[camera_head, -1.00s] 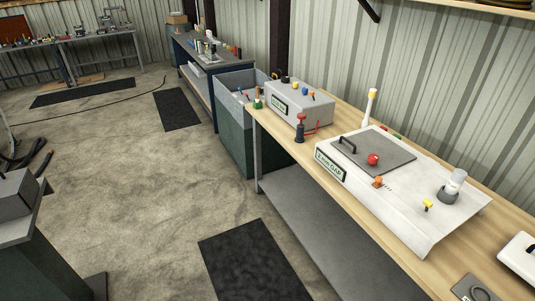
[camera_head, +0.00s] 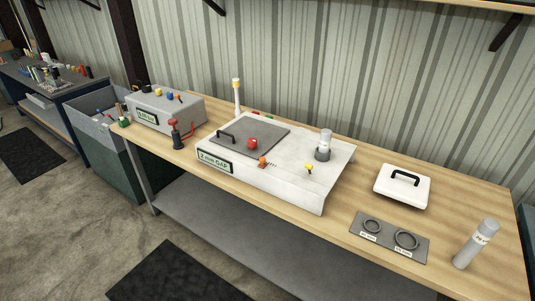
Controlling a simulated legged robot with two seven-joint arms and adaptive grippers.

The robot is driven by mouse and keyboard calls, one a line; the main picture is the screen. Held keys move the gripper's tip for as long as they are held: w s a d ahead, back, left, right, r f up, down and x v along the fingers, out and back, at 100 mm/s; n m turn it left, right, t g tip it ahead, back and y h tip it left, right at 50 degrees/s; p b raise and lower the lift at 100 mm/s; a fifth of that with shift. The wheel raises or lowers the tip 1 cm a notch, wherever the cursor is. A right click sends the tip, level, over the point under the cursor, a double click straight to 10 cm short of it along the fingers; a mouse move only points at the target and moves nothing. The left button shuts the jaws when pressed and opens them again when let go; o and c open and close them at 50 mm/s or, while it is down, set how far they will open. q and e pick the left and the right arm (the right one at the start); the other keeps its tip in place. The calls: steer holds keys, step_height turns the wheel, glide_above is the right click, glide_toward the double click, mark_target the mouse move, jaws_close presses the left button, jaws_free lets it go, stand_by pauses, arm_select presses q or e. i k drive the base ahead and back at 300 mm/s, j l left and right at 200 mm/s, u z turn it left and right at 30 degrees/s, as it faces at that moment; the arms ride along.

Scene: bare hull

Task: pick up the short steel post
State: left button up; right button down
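Two grey cylindrical posts with pale labels are in view. One post (camera_head: 475,245) stands, looking slightly tilted in the picture, at the right end of the wooden bench (camera_head: 480,205). The other, smaller-looking post (camera_head: 325,141) is upright in a dark round holder (camera_head: 322,155) on the white "2 mm GAP" box (camera_head: 270,183). The label text is too small to read, and I cannot tell which one is the short steel post. Neither of my grippers is in view.
A grey plate with two rings (camera_head: 388,237) and a white block with a black handle (camera_head: 402,186) lie near the right post. Dark mats lie on open floor.

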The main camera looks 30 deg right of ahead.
mark_target(325, 139)
steer(key=z, duration=1.35)
